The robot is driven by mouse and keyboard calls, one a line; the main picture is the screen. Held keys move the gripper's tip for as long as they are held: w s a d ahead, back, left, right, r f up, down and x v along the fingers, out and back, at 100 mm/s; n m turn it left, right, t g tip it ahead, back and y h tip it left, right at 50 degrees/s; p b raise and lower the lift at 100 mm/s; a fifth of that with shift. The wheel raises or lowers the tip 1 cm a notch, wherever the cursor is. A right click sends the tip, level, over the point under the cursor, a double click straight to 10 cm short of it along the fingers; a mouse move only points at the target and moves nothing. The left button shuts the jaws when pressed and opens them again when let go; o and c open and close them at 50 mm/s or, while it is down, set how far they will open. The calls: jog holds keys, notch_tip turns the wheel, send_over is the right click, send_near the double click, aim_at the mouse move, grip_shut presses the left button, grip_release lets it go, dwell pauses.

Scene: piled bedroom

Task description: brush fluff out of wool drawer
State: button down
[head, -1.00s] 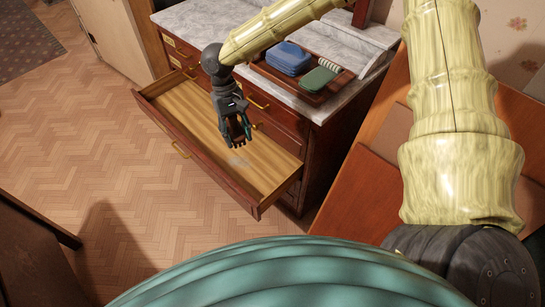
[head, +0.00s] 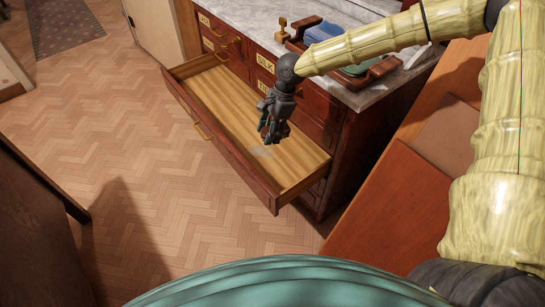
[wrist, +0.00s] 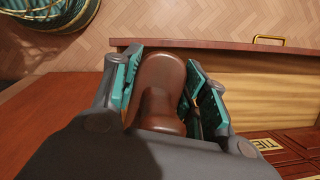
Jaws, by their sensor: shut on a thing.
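The open drawer (head: 225,100) has a pale wooden bottom and a dark red front, and it is pulled out of the cabinet. A small grey patch of fluff (head: 262,152) lies on its bottom toward the near end. My gripper (head: 270,136) hangs over the drawer, close to the fluff, with its fingers pointing down. In the wrist view my gripper (wrist: 163,90) is shut on a smooth brown handle (wrist: 160,85), seemingly the brush's. Any bristles are hidden. The drawer also shows at the right in the wrist view (wrist: 260,92).
The cabinet's marble top (head: 250,15) carries a wooden tray (head: 382,72) with blue and green items, partly behind my arm. A brass-coloured stamp-like object (head: 282,28) stands beside it. Labelled shut drawers line the cabinet. A reddish wooden surface (head: 385,205) lies at right.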

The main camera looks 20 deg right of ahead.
jog(key=w+d+f+m+h+b, duration=0.1)
jog(key=w+f+m+h+b, duration=0.1)
jog(key=f+m+b, duration=0.6)
jog(key=w+d+f+m+t+h+b, duration=0.1)
jog(key=w+f+m+b, duration=0.4)
jog(key=m, duration=0.9)
jog(key=w+d+f+m+h+b, duration=0.2)
jog(key=w+f+m+h+b, duration=0.1)
jog(key=f+m+b, duration=0.7)
jog(key=shift+w+d+f+m+h+b, duration=0.1)
jog(key=shift+w+f+m+h+b, duration=0.1)
jog(key=shift+w+f+b, duration=0.25)
jog(key=shift+w+d+f+m+h+b, duration=0.1)
jog(key=shift+w+f+m+b, duration=0.15)
jog(key=shift+f+b, duration=0.3)
jog(key=shift+r+p, duration=0.15)
jog(key=shift+p, duration=0.15)
jog(key=shift+d+f, duration=0.1)
jog(key=shift+f, duration=0.25)
notch_tip(320, 180, down, 4)
jog(key=shift+r+b, duration=0.1)
jog(key=shift+b, duration=0.5)
jog(key=w+a, duration=0.2)
jog(key=w, duration=0.3)
jog(key=w+a, duration=0.2)
jog(key=w, duration=0.4)
jog(key=w+a, duration=0.2)
jog(key=w, duration=0.3)
jog(key=shift+w+r+p, duration=0.15)
jog(key=shift+p, duration=0.25)
